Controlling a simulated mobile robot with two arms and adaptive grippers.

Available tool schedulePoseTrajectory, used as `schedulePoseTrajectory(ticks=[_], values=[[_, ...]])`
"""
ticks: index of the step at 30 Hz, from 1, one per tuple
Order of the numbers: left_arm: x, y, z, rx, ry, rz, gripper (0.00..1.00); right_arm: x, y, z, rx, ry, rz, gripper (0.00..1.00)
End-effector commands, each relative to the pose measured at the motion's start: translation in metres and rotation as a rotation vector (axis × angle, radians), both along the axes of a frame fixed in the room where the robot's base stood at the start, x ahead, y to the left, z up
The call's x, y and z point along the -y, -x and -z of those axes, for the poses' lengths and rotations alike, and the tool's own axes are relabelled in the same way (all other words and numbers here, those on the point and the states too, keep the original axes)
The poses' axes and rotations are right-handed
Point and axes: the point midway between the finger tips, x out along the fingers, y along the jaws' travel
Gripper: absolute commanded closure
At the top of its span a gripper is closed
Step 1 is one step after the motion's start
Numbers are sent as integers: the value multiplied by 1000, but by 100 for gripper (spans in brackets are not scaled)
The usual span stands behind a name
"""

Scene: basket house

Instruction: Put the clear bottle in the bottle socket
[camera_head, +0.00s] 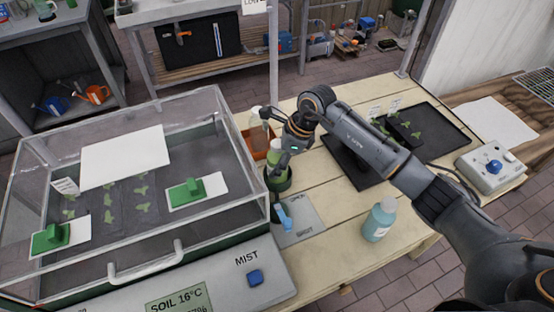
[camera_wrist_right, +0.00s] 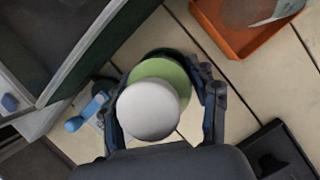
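A bottle with a white cap (camera_wrist_right: 149,110) and green body (camera_wrist_right: 170,74) stands in or just over the dark green round bottle socket (camera_head: 279,182) beside the glass case; how deep it sits is hidden. It also shows in the head view (camera_head: 273,157). My right gripper (camera_wrist_right: 160,100) is around this bottle, one finger on each side, and looks open; contact is unclear. A pale, see-through thing, perhaps the clear bottle (camera_head: 256,117), is in the orange tray (camera_head: 259,142), partly hidden by my gripper. My left gripper is out of view.
A bottle of blue-green liquid (camera_head: 380,219) stands upright near the table's front edge. A blue lever (camera_head: 284,219) is on a grey plate by the socket. The glass case (camera_head: 222,110) is close on the left. A dark seedling tray (camera_head: 440,128) lies behind my arm.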

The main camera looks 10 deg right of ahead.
Motion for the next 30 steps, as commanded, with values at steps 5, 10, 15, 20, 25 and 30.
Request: schedulePoseTrajectory(ticks=[5, 10, 15, 20, 25, 30], values=[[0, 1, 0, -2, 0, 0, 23, 0, 0, 0, 0, 0, 0, 22], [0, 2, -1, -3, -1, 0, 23, 0, 0, -1, 0, 0, 0, 22], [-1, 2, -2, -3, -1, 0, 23, 2, 0, -8, 3, 1, 1, 22], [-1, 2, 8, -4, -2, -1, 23, 14, 2, -33, 6, 3, 0, 22], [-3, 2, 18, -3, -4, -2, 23, 28, 7, -68, 6, 3, 0, 22], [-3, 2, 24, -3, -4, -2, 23, 38, 10, -97, 3, 2, 0, 22]])
